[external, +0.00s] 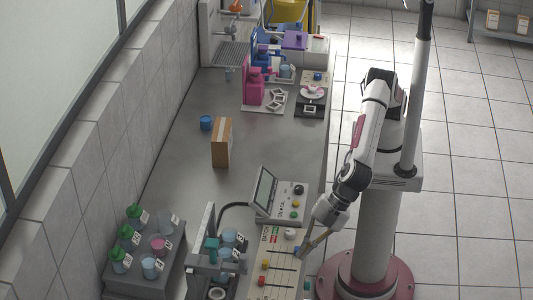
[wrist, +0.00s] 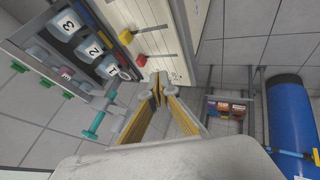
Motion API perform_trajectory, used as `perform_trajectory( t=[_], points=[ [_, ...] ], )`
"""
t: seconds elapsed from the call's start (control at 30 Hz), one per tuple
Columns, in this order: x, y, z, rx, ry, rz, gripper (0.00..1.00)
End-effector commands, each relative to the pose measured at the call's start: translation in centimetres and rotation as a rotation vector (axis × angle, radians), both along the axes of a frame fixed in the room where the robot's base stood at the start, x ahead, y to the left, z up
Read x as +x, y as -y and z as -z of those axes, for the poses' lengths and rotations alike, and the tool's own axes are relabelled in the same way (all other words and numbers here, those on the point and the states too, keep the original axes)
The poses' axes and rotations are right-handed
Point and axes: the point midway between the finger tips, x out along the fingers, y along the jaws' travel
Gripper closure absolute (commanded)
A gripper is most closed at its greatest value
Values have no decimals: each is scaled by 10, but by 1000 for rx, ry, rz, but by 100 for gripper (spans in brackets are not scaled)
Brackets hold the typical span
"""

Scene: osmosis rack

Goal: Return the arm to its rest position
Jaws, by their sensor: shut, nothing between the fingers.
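My gripper (external: 304,250) is low over the right edge of the slider panel (external: 282,250) in the external view. Its fingers point down and to the left. In the wrist view, my gripper (wrist: 161,88) shows its yellowish fingers meeting at the tips, shut and empty. The fingertips appear close to the panel (wrist: 183,30) with red and yellow knobs; whether they touch it I cannot tell. The arm's upper links stand bent at the right side of the bench in the external view.
A control box with a screen (external: 280,198) stands just behind the panel. A rack (external: 215,262) with a teal part and cups is left of it. A cardboard box (external: 221,142) stands mid-bench.

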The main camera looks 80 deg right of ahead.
Motion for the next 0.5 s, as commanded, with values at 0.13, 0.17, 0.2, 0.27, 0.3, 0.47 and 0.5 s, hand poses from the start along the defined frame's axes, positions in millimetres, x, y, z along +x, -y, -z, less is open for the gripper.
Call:
perform_trajectory(
  t=[0.13, 0.17, 0.2, 0.27, 0.3, 0.47, 0.5],
  points=[
    [-7, 17, 21, -62, -26, -6, 100],
    [-9, 22, 27, -79, -32, -8, 100],
    [-12, 29, 35, -100, -44, -7, 100],
    [-16, 41, 41, -127, -60, -6, 100],
    [-19, 50, 44, -146, -71, -4, 100],
    [-12, 94, 41, -194, -121, 34, 100],
    [-8, 105, 38, -203, -132, 48, 100]
  ],
)
